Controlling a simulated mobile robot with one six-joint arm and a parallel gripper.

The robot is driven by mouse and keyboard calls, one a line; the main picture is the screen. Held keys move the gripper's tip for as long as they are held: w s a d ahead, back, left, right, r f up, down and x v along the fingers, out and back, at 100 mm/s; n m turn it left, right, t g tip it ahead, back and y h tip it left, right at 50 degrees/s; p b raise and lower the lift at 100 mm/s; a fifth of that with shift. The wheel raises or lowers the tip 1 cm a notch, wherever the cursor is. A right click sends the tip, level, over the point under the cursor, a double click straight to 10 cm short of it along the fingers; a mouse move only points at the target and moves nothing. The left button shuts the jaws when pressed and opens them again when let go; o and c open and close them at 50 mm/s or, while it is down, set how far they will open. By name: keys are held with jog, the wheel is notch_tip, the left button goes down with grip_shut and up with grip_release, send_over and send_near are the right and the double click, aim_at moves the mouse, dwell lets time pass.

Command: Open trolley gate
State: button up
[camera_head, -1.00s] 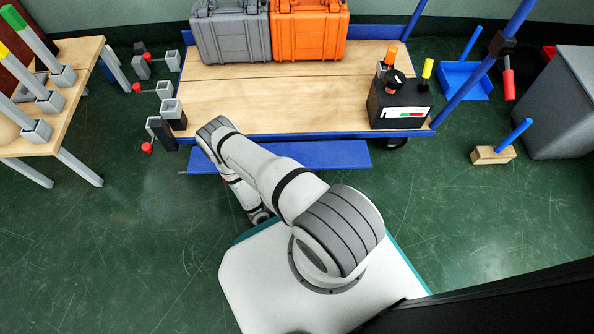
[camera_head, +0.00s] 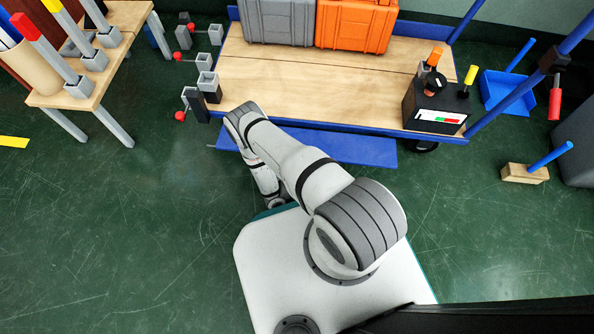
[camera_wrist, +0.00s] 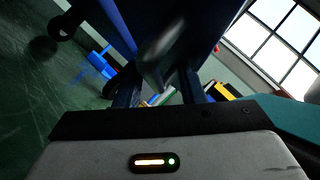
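The trolley (camera_head: 300,90) has a wooden deck and a blue frame, and stands ahead of my base. A long blue panel (camera_head: 345,149) juts out low along its near side; I cannot tell whether this is the gate. My arm reaches toward the trolley's near left corner, and its end is hidden in the head view. In the wrist view, my gripper (camera_wrist: 158,88) has its two dark fingers apart. A blurred grey piece shows between or beyond them, apparently not gripped. Dark blue trolley parts fill the upper middle there.
A grey case (camera_head: 278,20) and an orange case (camera_head: 355,24) stand on the deck, with a black control box (camera_head: 436,106) at its right. Grey brackets with red knobs (camera_head: 180,105) line the left end. A wooden table (camera_head: 105,60) stands further left.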

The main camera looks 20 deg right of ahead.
jog(key=s+a+p, duration=0.2)
jog(key=a, duration=1.1)
jog(key=shift+s+f, duration=0.15)
jog(key=shift+f, duration=0.2)
jog(key=shift+c, duration=0.2)
